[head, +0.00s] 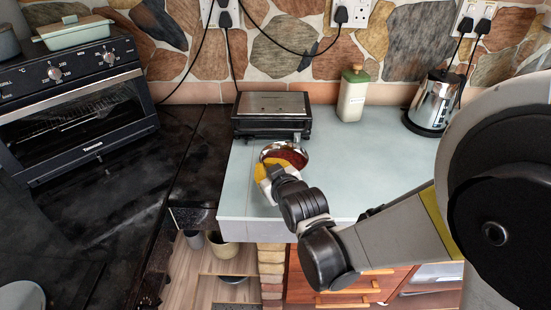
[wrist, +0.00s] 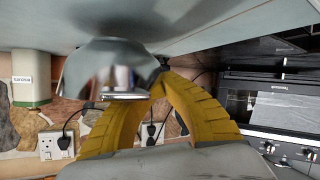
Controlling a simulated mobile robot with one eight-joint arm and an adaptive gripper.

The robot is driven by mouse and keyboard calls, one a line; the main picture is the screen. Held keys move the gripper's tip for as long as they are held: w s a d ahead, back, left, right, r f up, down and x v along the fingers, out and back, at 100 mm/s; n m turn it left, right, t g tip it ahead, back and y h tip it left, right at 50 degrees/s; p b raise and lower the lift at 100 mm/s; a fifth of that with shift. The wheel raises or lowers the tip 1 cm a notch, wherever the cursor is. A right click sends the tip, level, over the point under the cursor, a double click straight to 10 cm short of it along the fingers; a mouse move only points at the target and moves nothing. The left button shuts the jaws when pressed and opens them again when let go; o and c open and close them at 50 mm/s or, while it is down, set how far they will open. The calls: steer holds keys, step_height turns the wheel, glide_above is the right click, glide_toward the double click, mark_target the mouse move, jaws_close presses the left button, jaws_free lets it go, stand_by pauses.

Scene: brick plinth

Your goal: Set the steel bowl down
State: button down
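The steel bowl (head: 290,152) is shiny, with a dark reddish inside. In the head view it is upright at the front left of the pale counter, just in front of the toaster. My gripper (head: 266,172) reaches its near left side with yellow fingers. In the wrist view, which is upside down, the bowl (wrist: 105,68) shows at the left of the fingertips. The yellow fingers (wrist: 163,80) close together at its wall. The bowl's underside is at or very near the counter surface (wrist: 215,30); I cannot tell whether they touch.
A black and steel toaster (head: 272,115) stands close behind the bowl. The pale counter (head: 355,160) is clear right of the bowl. A black oven (head: 75,105) is at left.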

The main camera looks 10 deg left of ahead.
step_height(320, 180, down, 3)
steer(key=shift+r+b, duration=0.2)
steer(key=shift+b, duration=0.25)
steer(key=shift+r, duration=0.15)
steer(key=c, duration=2.1)
jaws_free()
steer(key=shift+f, duration=0.2)
steer(key=shift+c, duration=0.2)
steer(key=o, duration=0.5)
steer(key=shift+r, duration=0.15)
